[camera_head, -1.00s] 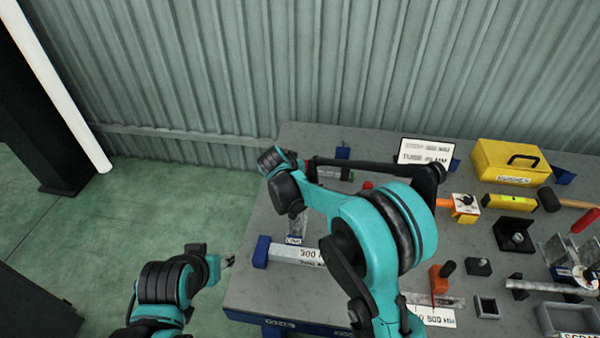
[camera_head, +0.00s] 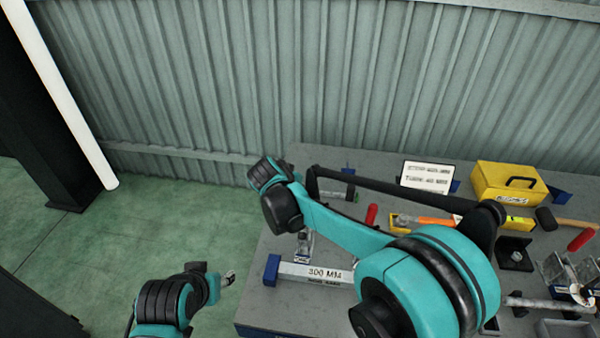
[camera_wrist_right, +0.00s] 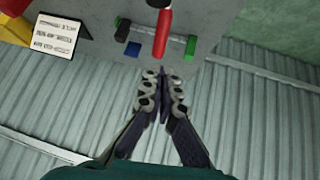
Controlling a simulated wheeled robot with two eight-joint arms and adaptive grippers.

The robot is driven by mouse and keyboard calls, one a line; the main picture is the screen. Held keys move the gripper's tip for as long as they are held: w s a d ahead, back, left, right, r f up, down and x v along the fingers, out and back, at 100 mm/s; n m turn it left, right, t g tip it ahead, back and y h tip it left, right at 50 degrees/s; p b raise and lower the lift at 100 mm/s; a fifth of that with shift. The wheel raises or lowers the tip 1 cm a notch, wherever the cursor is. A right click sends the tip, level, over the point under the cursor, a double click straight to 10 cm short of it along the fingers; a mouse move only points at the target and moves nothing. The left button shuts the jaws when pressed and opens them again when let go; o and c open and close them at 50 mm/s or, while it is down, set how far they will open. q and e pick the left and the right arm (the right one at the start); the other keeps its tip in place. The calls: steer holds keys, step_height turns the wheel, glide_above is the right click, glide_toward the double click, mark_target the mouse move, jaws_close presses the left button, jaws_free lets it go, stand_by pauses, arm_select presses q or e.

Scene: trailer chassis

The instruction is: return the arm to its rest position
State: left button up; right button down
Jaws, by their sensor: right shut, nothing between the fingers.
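My right arm reaches in from the lower right of the head view, with its wrist (camera_head: 268,178) bent over the table's left end. In the right wrist view my right gripper (camera_wrist_right: 162,76) is shut and empty, its fingers together, apart from the tools. In the head view I cannot clearly make out its fingertips. My left gripper (camera_head: 229,278) is at the lower left, off the table's left edge over the green floor. It is too small there to tell open from shut.
The grey table (camera_head: 290,313) holds a 300 mm bar (camera_head: 318,273), a red handle (camera_head: 371,215), a sign (camera_head: 427,176), a yellow toolbox (camera_head: 508,184) and several other tools. A corrugated wall (camera_head: 300,90) stands behind. Green floor (camera_head: 100,240) is clear on the left.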

steer(key=s+d+r+n+y+b, duration=0.1)
steer(key=s+d+r+y+b, duration=0.15)
steer(key=s+d, duration=1.1)
steer(key=s+d+f+n+b, duration=0.1)
steer(key=s+f, duration=0.2)
steer(key=s, duration=0.4)
steer(key=s+d+f+b, duration=0.1)
steer(key=s+d+f, duration=0.1)
steer(key=s, duration=0.6)
steer(key=shift+f+n+y, duration=0.4)
steer(key=shift+f+y, duration=0.05)
steer(key=shift+f, duration=0.25)
